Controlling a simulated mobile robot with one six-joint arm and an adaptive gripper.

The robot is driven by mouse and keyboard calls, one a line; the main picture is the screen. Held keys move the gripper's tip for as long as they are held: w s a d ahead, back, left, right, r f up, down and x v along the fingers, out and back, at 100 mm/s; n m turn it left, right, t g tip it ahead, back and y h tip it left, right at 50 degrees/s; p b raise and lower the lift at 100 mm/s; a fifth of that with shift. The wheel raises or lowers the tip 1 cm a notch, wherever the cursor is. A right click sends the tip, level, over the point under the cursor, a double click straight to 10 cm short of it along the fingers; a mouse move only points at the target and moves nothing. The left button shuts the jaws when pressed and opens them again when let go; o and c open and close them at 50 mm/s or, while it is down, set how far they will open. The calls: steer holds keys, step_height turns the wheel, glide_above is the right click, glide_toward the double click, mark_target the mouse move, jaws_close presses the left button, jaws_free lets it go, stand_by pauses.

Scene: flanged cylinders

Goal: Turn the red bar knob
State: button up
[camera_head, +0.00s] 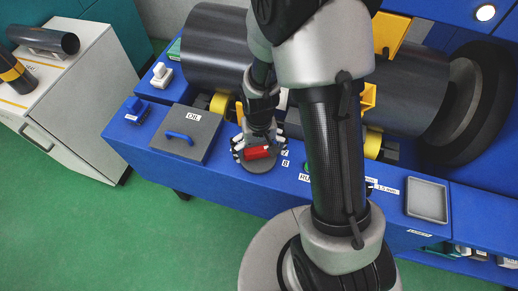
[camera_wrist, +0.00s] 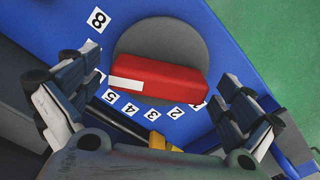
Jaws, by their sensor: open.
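The red bar knob (camera_head: 257,153) sits on a round grey dial on the blue bench, with my gripper (camera_head: 262,147) right over it. In the wrist view the red bar (camera_wrist: 158,77) lies across the grey disc (camera_wrist: 160,40), with a white mark at its left end. White number labels, among them 8, 5, 4, 3 and 2, ring the disc. My gripper (camera_wrist: 150,105) is open, one finger off each end of the bar. A gap shows on the left; the right finger is close to the bar's end, and I cannot tell whether they touch.
A grey lid marked OIL (camera_head: 187,134) with a blue handle is left of the knob. Dark cylinders (camera_head: 215,50) with yellow supports stand behind. A grey tray (camera_head: 427,200) is at the right. Green floor (camera_head: 120,235) lies open in front.

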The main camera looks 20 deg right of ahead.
step_height(320, 180, up, 12)
stand_by(0.6)
stand_by(0.5)
step_height(320, 180, up, 10)
steer(key=t, duration=0.2)
glide_above(259, 150)
steer(key=s, duration=0.5)
steer(key=s+r+n+t, duration=0.1)
steer(key=s+r+t, duration=0.1)
steer(key=s+r, duration=0.4)
steer(key=s, duration=0.3)
steer(key=shift+s+d+t, duration=0.3)
steer(key=shift+r, duration=0.15)
stand_by(1.1)
